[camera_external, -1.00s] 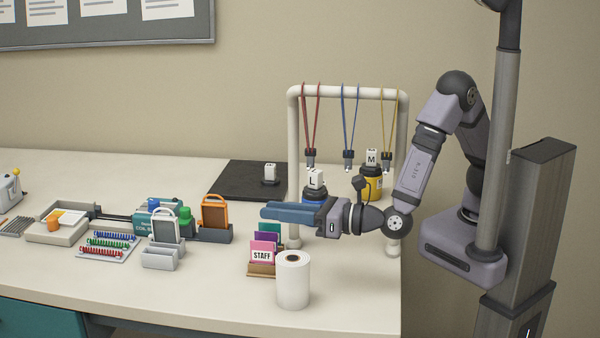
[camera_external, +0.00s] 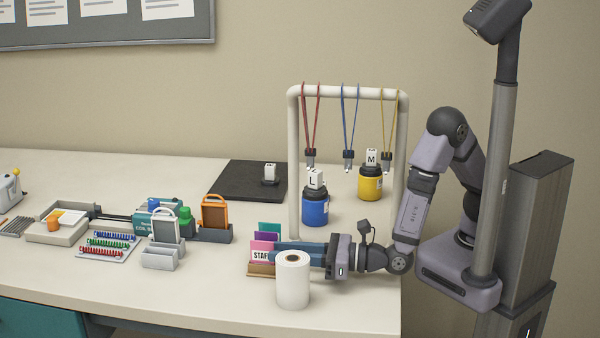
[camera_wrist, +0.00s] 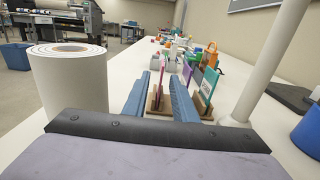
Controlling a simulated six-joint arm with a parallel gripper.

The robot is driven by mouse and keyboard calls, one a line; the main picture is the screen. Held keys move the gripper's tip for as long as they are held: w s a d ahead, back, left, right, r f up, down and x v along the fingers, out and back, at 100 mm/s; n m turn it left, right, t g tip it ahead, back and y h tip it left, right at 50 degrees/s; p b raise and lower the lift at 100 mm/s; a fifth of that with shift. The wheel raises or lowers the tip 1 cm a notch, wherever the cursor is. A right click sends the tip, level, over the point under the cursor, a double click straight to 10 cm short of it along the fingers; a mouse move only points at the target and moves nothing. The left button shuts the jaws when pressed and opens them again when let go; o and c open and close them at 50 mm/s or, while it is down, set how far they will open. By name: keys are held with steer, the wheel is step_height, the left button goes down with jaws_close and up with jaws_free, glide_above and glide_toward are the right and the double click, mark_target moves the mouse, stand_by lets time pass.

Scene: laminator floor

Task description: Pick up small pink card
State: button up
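The small pink card (camera_external: 263,246) stands upright at the front of a wooden card holder (camera_external: 260,270), with a white STAFF label on its face. In the wrist view the pink card (camera_wrist: 161,78) shows edge-on between my two blue fingers. My gripper (camera_external: 279,250) is open, low over the table and reaching leftward to the holder. A purple card (camera_external: 265,236) and a teal card (camera_external: 269,227) stand behind the pink one. In the wrist view they are to the right of my right finger. Whether a finger touches the pink card cannot be told.
A white paper roll (camera_external: 292,280) stands close in front of my gripper. Behind are the white frame post (camera_external: 295,160) with hanging lanyards, a blue jar (camera_external: 316,208) and a yellow jar (camera_external: 369,185). The table left of the holder is clear up to a grey rack (camera_external: 160,257).

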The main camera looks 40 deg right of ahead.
mark_target(263, 254)
steer(key=shift+p+x, duration=0.75)
steer(key=shift+x, duration=1.85)
steer(key=shift+r, duration=0.15)
jaws_close()
